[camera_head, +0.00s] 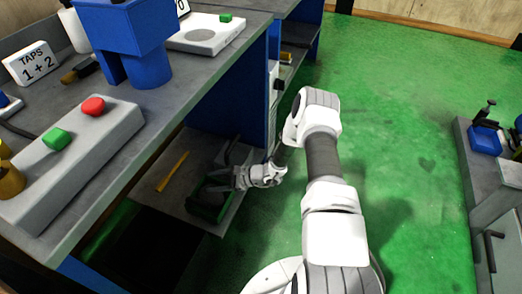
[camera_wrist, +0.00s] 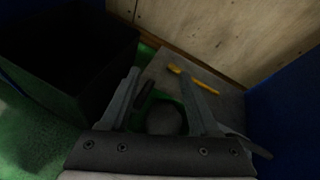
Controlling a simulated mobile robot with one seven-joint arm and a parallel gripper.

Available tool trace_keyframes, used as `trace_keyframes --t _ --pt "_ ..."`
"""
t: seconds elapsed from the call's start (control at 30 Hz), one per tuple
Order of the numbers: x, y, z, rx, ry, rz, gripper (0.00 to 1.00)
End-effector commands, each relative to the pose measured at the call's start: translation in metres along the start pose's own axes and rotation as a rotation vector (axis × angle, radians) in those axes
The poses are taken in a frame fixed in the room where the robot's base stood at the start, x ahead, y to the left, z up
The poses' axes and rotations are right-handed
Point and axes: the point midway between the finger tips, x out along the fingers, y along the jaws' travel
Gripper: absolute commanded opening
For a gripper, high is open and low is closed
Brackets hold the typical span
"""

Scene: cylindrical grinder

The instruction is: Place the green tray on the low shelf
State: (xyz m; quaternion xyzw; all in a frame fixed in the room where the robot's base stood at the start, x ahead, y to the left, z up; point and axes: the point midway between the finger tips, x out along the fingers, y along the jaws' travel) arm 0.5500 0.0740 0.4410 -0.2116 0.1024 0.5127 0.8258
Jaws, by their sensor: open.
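The green tray (camera_head: 207,209) is on the low shelf (camera_head: 150,187) under the workbench, near the shelf's front edge. My gripper (camera_head: 229,163) reaches in from the right at the tray. In the wrist view, my gripper (camera_wrist: 160,77) is open. Between its fingers, part of the green tray (camera_wrist: 152,97) shows, with a dark rounded thing and a small black thing at it. The fingers hide part of the tray, and I cannot tell whether they touch it. The shelf also shows in the wrist view (camera_wrist: 225,88).
A yellow-orange stick-like tool (camera_head: 172,170) lies on the low shelf behind the tray. A blue panel (camera_head: 253,100) bounds the shelf. The bench top above carries a control box (camera_head: 75,160) with red and green buttons. The green floor (camera_head: 400,100) right of my arm is clear.

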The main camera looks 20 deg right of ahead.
Motion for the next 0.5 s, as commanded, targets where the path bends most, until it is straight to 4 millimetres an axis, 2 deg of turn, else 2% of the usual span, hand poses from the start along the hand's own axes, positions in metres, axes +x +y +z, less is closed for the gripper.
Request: trace_keyframes --t 0.03,0.23,0.5 --pt "-0.007 -0.009 0.023 -0.068 0.001 0.036 0.62" --pt "-0.033 -0.021 0.098 -0.308 0.017 0.18 0.62" --pt "-0.078 -0.017 0.189 -0.618 0.071 0.361 0.62"
